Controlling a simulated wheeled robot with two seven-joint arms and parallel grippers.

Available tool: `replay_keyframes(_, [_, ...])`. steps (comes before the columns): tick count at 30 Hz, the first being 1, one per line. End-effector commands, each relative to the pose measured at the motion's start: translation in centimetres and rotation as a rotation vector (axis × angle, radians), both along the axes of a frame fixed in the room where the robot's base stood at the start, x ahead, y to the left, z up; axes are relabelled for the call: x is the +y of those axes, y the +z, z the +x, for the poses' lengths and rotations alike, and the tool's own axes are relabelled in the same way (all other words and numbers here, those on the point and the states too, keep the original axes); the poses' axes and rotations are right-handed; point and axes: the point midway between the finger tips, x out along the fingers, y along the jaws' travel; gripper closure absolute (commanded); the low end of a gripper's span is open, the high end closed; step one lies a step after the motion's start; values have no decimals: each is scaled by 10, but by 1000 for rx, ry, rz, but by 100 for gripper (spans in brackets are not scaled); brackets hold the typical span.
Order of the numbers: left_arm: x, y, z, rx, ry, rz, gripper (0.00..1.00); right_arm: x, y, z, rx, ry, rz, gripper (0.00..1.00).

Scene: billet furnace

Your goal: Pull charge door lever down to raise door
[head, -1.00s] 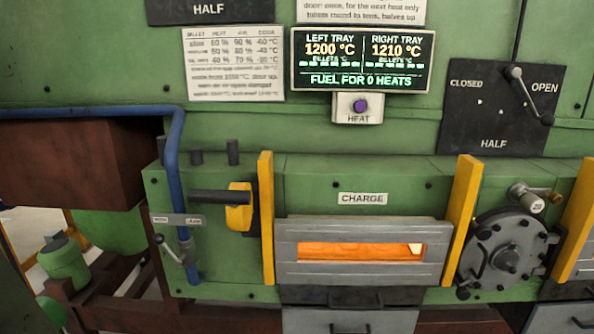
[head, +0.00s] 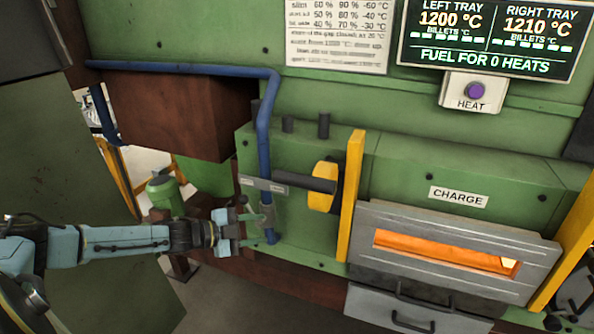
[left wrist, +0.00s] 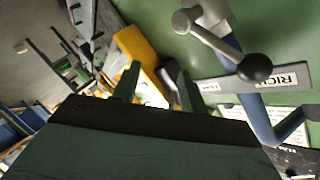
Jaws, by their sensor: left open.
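The charge door lever (head: 303,181) is a dark bar sticking out left from a yellow hub (head: 323,187), roughly level, on the green furnace front. The grey charge door (head: 455,277) is right of it, with an orange glow in its slot. My left gripper (head: 240,222) is open and empty, below and left of the lever and apart from it, in front of the blue pipe's valve. Its fingers also show apart in the left wrist view (left wrist: 155,88). My right gripper is out of view.
A blue pipe (head: 262,135) runs down beside my left gripper. Its valve handle with a black ball (left wrist: 254,68) is close to the fingers in the left wrist view. A yellow upright (head: 355,195) stands between lever and door. A brown box (head: 190,115) juts out at upper left.

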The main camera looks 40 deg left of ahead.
Motion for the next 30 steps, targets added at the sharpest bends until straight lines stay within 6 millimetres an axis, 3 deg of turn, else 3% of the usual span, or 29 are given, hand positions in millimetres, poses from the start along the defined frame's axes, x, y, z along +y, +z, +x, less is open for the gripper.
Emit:
replay_keyframes(1, [-3,40,-2,-36,-70,26,57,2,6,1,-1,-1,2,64])
replay_keyframes(6, [-27,146,-34,-113,-296,70,57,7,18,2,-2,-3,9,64])
replay_keyframes(12, [-51,230,-92,-133,-476,86,57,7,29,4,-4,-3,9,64])
replay_keyframes(16, [-61,260,-121,-131,-532,81,57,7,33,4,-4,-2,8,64])
replay_keyframes(21, [-69,276,-136,-129,-559,73,57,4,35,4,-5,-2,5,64])
replay_keyframes(26, [-82,274,-131,-129,-566,67,57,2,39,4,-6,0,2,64])
replay_keyframes(30, [-104,269,-117,-130,-567,67,57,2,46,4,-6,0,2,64])
